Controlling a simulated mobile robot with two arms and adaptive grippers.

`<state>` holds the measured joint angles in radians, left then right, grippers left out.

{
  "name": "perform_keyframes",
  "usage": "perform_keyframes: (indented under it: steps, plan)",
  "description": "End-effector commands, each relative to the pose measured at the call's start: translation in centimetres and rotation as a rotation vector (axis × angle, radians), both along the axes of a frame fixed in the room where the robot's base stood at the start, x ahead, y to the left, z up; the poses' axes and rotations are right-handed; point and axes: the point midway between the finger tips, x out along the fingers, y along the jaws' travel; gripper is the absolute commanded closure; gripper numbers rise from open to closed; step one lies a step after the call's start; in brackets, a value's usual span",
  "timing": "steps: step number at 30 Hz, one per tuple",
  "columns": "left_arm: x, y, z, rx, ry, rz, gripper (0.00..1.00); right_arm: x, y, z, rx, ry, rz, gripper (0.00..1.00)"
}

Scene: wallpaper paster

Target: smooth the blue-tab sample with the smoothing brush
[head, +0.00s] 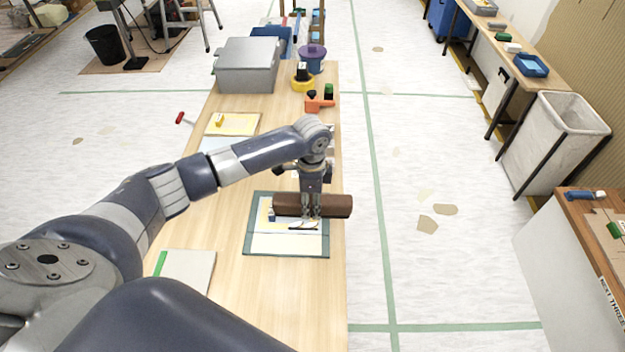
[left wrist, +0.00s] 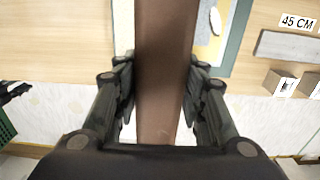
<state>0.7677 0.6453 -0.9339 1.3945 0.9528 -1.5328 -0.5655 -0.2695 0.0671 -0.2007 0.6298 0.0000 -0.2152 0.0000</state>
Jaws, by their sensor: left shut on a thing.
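The smoothing brush is a long brown bar (head: 337,206) lying crosswise in the head view; it also fills the middle of the left wrist view (left wrist: 165,70). My left gripper (head: 311,212) points down and is shut on it, with fingers on both sides of the bar. Under and beside it is a sample board (head: 288,245) with a dark green border and a pale yellow face. A small blue patch (head: 271,215), seemingly its tab, shows near its left side. The brush hides part of the board; contact between them cannot be told. My right gripper is not in view.
A sample with a green tab (head: 188,268) lies nearer on the wooden table (head: 225,290). A yellow sample (head: 233,124), a grey box (head: 246,65), an orange tool (head: 319,103) and a purple spool (head: 312,55) stand farther back. The table's right edge is close to the brush.

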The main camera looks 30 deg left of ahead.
Motion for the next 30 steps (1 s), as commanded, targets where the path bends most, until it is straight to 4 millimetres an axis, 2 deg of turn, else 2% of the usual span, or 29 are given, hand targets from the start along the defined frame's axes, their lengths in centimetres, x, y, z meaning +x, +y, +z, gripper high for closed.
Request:
perform_keyframes:
  steps: [4,9,12,16,19,24,30]
  plan:
    - [0.0,-0.1,0.0,-0.001,0.000,-0.001,0.87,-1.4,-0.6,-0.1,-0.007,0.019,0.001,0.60]
    - [0.0,0.0,0.1,-0.001,0.000,0.000,0.87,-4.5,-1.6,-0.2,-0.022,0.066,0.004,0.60]
    - [0.0,0.0,0.1,-0.001,0.000,0.000,0.87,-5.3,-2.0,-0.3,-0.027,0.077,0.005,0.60]
    - [0.0,0.0,0.2,-0.001,0.000,0.000,0.87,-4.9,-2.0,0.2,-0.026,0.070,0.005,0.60]
    - [-0.1,0.1,0.4,0.000,0.001,0.000,0.87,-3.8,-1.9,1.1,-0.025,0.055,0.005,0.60]
    - [-0.2,0.1,-2.2,-0.001,0.003,0.001,0.87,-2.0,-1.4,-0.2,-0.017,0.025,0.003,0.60]
    - [-0.2,0.1,-4.6,0.000,0.001,0.000,0.87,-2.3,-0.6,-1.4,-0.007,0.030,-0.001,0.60]
